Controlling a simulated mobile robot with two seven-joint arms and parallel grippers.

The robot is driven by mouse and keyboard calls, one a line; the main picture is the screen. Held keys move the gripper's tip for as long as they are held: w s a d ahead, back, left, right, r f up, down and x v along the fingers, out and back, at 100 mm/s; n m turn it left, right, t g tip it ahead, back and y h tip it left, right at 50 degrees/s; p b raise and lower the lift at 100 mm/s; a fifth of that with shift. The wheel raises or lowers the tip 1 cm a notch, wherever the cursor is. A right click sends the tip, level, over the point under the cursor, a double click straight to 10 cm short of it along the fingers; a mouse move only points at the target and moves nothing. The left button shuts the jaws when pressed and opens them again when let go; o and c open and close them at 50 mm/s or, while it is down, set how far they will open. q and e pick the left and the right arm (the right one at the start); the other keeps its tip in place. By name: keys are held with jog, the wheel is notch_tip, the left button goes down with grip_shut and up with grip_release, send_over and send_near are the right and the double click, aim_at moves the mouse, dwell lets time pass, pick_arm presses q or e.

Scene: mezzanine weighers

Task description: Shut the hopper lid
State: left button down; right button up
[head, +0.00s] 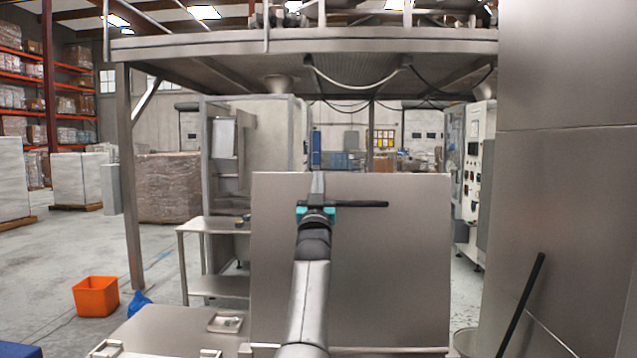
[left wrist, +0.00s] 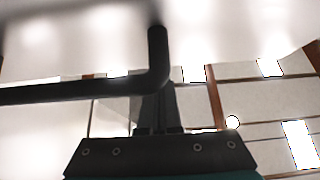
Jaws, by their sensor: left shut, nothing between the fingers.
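The hopper lid (head: 395,270) is a flat grey metal panel. It stands upright, open, in the middle of the head view. A black bar handle (head: 360,204) runs sideways near its top; in the left wrist view the handle (left wrist: 75,93) crosses the picture and bends upward. My left gripper (head: 317,188) is shut and empty, in front of the upper part of the lid at the handle's left end. In the left wrist view its fingers (left wrist: 155,105) are partly hidden by the handle; I cannot tell whether they touch it. My right gripper is not in view.
A large metal cabinet wall (head: 565,150) stands close on the right. A metal side table (head: 215,225) stands behind the lid to the left. An orange bin (head: 96,296) is on the floor at left. A mezzanine deck (head: 300,45) spans overhead. The left floor is mostly open.

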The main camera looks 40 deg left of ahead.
pick_arm(q)
jog(key=shift+g+h, duration=0.5)
jog(key=shift+w+a+f, duration=0.25)
jog(key=shift+w+a, duration=0.6)
jog(key=shift+w, duration=0.15)
jog(key=shift+w+a+f, duration=0.25)
jog(key=shift+w+a, duration=0.6)
jog(key=shift+w, duration=0.15)
